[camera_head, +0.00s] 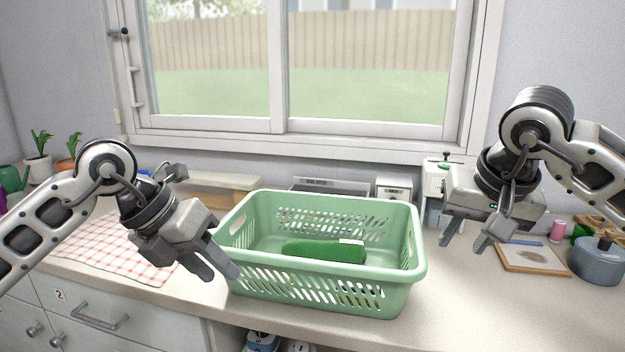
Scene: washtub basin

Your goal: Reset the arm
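My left gripper (212,262) hangs at the left side of the green basket, pointing down and right. Its fingers look close to the basket's left front corner; I cannot tell whether they touch it, and the gap between them is not clear. My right gripper (463,240) is to the right of the basket, above the counter, pointing down. Its two fingers are apart with nothing between them. The light green basket (300,287) stands upright on the counter. A dark green item with a white end (322,251) lies inside it.
A red checked cloth (105,250) lies on the counter at left, with potted plants (38,165) behind. A wooden board (540,258) and a blue-grey pot (598,262) stand at right. A window (300,70) is behind. Drawers (95,312) are below the counter.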

